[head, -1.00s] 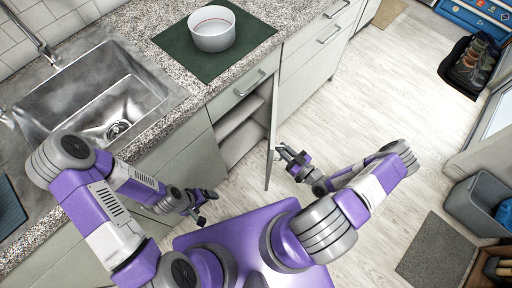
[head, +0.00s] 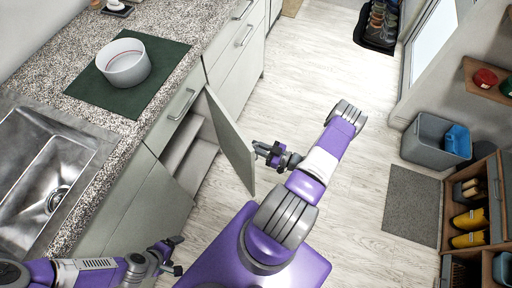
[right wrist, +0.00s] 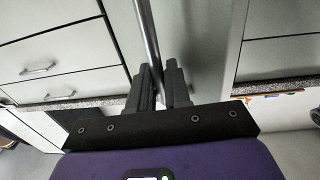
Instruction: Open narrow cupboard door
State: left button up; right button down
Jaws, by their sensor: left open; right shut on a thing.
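The narrow cupboard door (head: 230,140) is a pale grey-green panel. It stands swung out from the counter front in the head view, with the cupboard's inner shelf (head: 188,168) showing behind it. My right gripper (head: 262,149) is at the door's outer face. In the right wrist view its fingers (right wrist: 160,88) are shut on the metal bar handle (right wrist: 150,40), which runs between them. My left gripper (head: 179,255) is open and empty, low at the left of the head view, apart from the door.
A granite counter (head: 180,60) holds a white bowl (head: 124,63) on a green mat (head: 167,62), and a sink (head: 45,175). Drawers (head: 232,70) lie beyond the door. The wooden floor (head: 300,75) is clear; a grey bin (head: 430,140) and mat (head: 412,205) are at the right.

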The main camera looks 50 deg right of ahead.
jog(key=c, duration=1.3)
grip_release()
jog(key=shift+w, duration=0.1)
jog(key=p+v, duration=0.1)
jog(key=v, duration=0.6)
jog(key=shift+s, duration=0.3)
